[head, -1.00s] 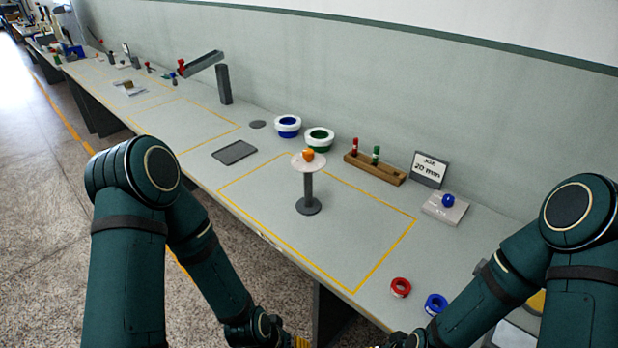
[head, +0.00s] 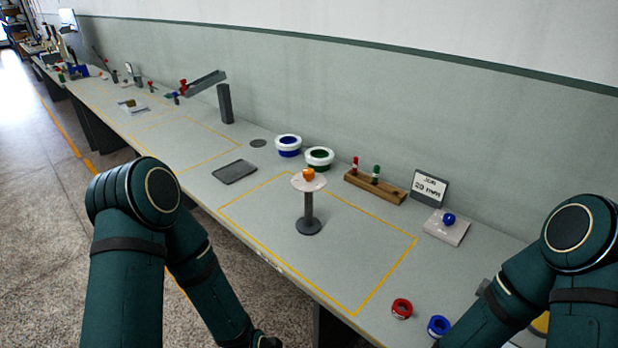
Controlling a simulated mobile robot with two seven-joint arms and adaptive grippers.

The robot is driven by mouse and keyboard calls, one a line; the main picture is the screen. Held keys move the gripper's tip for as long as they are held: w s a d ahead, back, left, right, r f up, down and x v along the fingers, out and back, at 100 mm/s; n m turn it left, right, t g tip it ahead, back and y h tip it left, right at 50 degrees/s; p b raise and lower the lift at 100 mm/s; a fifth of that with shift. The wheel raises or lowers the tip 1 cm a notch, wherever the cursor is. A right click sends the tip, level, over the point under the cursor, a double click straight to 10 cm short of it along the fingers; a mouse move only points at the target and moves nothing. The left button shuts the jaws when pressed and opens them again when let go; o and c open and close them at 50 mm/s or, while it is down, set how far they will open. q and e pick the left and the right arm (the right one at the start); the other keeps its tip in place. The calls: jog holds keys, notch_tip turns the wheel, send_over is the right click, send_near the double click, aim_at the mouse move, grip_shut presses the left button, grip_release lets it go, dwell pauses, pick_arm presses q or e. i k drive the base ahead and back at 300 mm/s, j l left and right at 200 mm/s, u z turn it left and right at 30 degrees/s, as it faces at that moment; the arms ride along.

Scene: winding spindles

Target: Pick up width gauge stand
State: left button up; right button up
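Nothing in view is labelled as the width gauge stand. The likeliest match is a wooden block (head: 374,188) holding an upright red-and-white peg (head: 354,164) and a green-and-white peg (head: 376,174). It sits at the back of the bench, beyond the yellow-outlined area, beside a sign reading 20 mm (head: 430,187). A dark pedestal (head: 308,212) with a pale round top and an orange piece (head: 308,174) on it stands inside that outline. Both my arms reach in from the bottom corners.
Blue-centred (head: 288,145) and green-centred (head: 319,158) white rings sit left of the block. A pale plate (head: 447,229) with a blue ball lies to its right. Red (head: 402,308) and blue (head: 438,327) rings lie near the front edge. The outlined area is otherwise clear.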

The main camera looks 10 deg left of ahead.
aim_at(308, 225)
jog(key=i+j+z, duration=0.25)
jog(key=j, duration=0.3)
jog(key=j+z, duration=0.25)
jog(key=j, duration=0.3)
jog(key=i+j+z, duration=0.2)
jog(key=j, duration=0.45)
jog(key=k+l, duration=0.05)
jog(key=k, duration=0.05)
